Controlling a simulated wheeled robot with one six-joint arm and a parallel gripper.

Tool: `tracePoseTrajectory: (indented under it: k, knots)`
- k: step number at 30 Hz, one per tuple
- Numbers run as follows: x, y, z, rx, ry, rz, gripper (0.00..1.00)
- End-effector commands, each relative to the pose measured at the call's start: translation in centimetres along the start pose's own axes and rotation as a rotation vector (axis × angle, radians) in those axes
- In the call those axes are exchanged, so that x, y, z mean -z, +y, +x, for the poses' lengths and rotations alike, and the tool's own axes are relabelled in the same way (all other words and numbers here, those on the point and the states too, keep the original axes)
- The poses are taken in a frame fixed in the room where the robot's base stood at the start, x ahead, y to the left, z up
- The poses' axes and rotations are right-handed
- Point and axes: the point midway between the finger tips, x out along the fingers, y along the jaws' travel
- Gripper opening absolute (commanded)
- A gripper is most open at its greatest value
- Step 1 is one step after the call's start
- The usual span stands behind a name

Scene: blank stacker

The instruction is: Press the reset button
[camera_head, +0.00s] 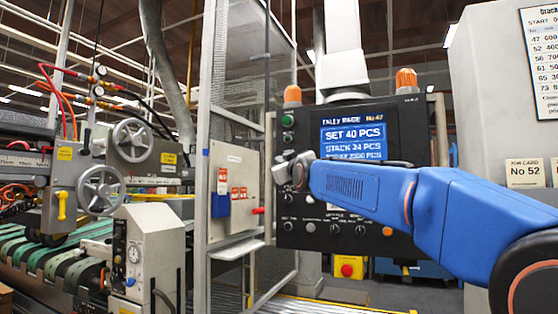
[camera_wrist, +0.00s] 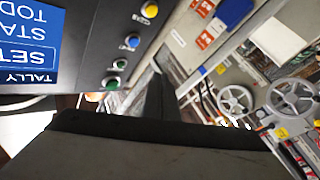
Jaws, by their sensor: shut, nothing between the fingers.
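The dark control panel (camera_head: 400,215) has a lit blue screen (camera_head: 352,139) reading "SET 40 PCS". A column of buttons runs down its left edge. The head view shows a green button (camera_head: 288,120) at the top and a pale-rimmed one (camera_head: 287,137) below it. The wrist view, upside down, shows a yellow button (camera_wrist: 149,10), a blue button (camera_wrist: 132,41), a pale-rimmed button (camera_wrist: 119,64) and a green button (camera_wrist: 112,83). Labels are unreadable, so I cannot tell which is reset. My gripper (camera_head: 280,173) is shut and empty beside this column, hiding its lower buttons; contact is unclear.
More knobs and an orange button (camera_head: 387,231) line the panel's bottom. A red button on a yellow box (camera_head: 347,270) sits below. A mesh guard frame (camera_head: 238,75) and a grey box with red labels (camera_head: 233,190) stand left. Orange beacons (camera_head: 406,80) top the panel.

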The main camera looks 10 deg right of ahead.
Motion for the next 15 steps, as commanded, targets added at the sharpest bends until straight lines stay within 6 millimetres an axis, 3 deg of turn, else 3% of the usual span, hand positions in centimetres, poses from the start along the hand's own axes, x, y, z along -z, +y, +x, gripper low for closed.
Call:
tracePoseTrajectory:
  k: [6,15]
  knots:
    - [1.7,0.4,1.5,-0.023,0.052,-0.017,0.0]
    - [1.8,0.5,1.6,-0.025,0.056,-0.019,0.0]
